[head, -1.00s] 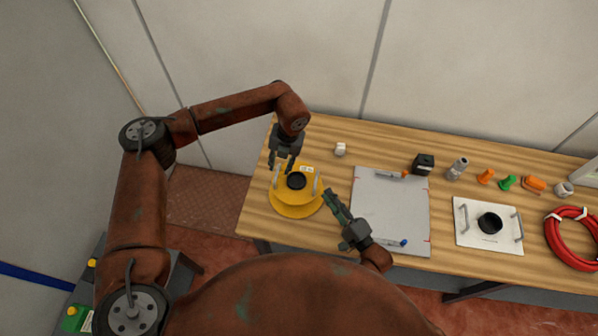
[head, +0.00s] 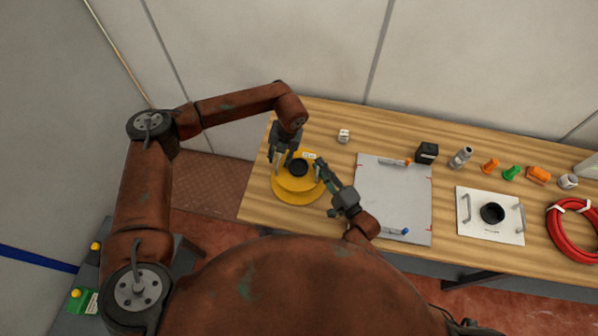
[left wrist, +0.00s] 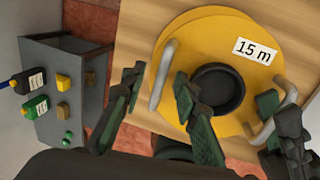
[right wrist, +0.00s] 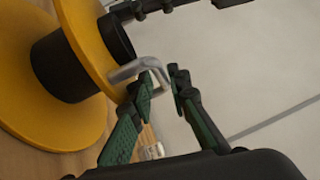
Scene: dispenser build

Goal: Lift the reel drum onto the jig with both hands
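The yellow reel drum (head: 297,193), with a black hub and a "15 m" label, lies on the left end of the wooden table. It has two grey handles. In the left wrist view, my left gripper (left wrist: 157,88) is open, its fingers either side of the left handle (left wrist: 162,75). My right gripper (right wrist: 162,78) is open, its fingertips around the right handle (right wrist: 135,68), with a gap still showing. In the head view, my left gripper (head: 282,160) and right gripper (head: 322,172) flank the hub. A grey board (head: 392,200) with red corner marks lies right of the drum; I cannot tell whether it is the jig.
A white plate (head: 476,228) with handles and a black cup, a red cable coil (head: 565,245) and several small parts lie further right. A white cube (head: 343,135) stands behind.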

